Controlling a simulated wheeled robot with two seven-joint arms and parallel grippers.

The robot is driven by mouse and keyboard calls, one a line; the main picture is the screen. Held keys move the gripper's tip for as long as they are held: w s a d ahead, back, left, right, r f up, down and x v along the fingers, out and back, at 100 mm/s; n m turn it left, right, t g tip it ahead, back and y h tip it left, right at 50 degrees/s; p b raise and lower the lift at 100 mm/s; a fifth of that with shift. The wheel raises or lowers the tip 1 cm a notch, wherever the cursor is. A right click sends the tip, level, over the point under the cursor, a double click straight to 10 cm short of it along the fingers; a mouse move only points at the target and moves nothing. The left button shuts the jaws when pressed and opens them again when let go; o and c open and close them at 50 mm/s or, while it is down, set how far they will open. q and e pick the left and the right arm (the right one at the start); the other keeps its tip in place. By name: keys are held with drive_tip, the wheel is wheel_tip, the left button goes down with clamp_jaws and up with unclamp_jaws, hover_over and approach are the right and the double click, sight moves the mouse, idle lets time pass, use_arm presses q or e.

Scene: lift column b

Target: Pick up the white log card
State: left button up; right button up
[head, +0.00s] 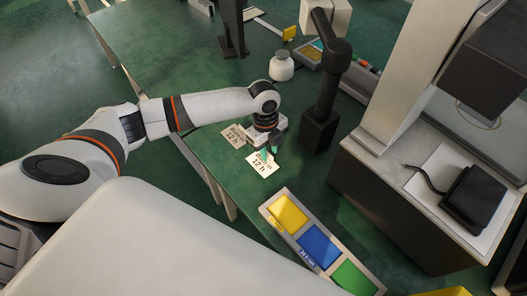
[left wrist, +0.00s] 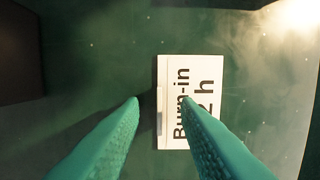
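Two white cards printed "Burn-in 12 h" lie on the green bench: one near card (head: 263,165) and one further left card (head: 234,137), which looks greyer. Which of them is the log card I cannot tell for sure. My left gripper (head: 270,152) hangs just above the near card, covering part of its upper edge. In the left wrist view a card (left wrist: 205,75) lies flat with a thin pale strip along its left edge. My left gripper (left wrist: 162,100) is open with green fingers; the right finger overlaps the card's lower part. My right gripper is out of view.
A black stand (head: 320,125) rises close right of the gripper. A white jar (head: 281,67) stands behind. A tray with yellow, blue and green sections (head: 291,211) lies at the near right. A grey-topped unit (head: 400,165) with a black device (head: 473,197) stands right.

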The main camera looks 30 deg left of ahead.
use_arm(q)
drive_tip(key=shift+f, duration=0.25)
clamp_jaws()
drive_tip(key=shift+r, duration=0.15)
